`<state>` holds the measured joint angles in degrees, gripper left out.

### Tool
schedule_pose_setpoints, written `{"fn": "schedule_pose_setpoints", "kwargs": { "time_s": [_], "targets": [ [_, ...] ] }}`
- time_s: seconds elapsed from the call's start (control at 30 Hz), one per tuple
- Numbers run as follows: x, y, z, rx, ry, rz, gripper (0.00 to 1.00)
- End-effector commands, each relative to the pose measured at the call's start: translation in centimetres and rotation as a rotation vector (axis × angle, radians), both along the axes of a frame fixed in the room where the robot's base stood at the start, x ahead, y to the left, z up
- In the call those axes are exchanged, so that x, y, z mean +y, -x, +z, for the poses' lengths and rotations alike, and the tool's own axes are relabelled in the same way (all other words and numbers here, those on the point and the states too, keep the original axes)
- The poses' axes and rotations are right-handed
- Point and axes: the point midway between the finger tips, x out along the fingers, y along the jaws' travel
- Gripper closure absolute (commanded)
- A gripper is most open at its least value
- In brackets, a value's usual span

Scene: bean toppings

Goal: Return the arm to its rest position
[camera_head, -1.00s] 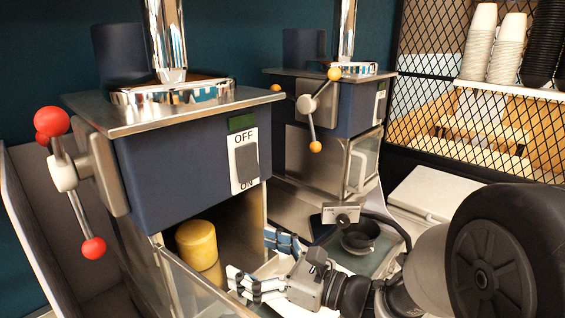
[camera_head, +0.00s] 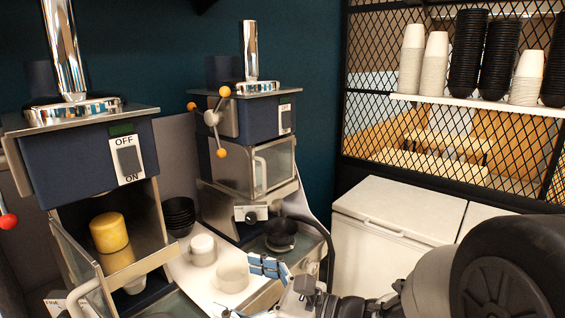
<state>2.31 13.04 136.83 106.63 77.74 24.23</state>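My gripper (camera_head: 244,289) is at the bottom centre, partly cut off by the lower frame edge. Its two blue-and-white fingers are spread apart and nothing shows between them. My arm runs from it to the lower right, where a large dark joint fills the corner. The gripper appears in front of the white cups and the right machine, apart from them as far as I can tell.
Two blue machines, left (camera_head: 90,160) and right (camera_head: 245,119), stand at left and centre. A yellow cylinder (camera_head: 109,233) sits in the left one. White cups (camera_head: 203,250) and stacked black bowls (camera_head: 178,215) stand between. A white chest (camera_head: 395,215) is behind my arm; a mesh-fronted shelf (camera_head: 450,97) holds stacked cups.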

Motion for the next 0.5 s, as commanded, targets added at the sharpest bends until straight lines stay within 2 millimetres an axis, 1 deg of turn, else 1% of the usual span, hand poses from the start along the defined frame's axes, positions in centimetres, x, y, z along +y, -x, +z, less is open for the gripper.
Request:
{"fn": "schedule_pose_setpoints", "kwargs": {
  "time_s": [0.03,0.13,0.3,0.37,0.43,0.5],
  "targets": [
    [0.4,1.2,-0.1,-0.033,0.041,0.039,0.08],
    [0.9,3.7,-0.4,-0.096,0.128,0.120,0.08],
    [1.0,8.4,-1.7,-0.230,0.307,0.271,0.08],
    [0.7,10.2,-2.5,-0.291,0.388,0.333,0.08],
    [0.0,12.6,-3.7,-0.375,0.502,0.417,0.08],
    [-1.4,15.0,-5.2,-0.480,0.644,0.514,0.08]
  ]
}}
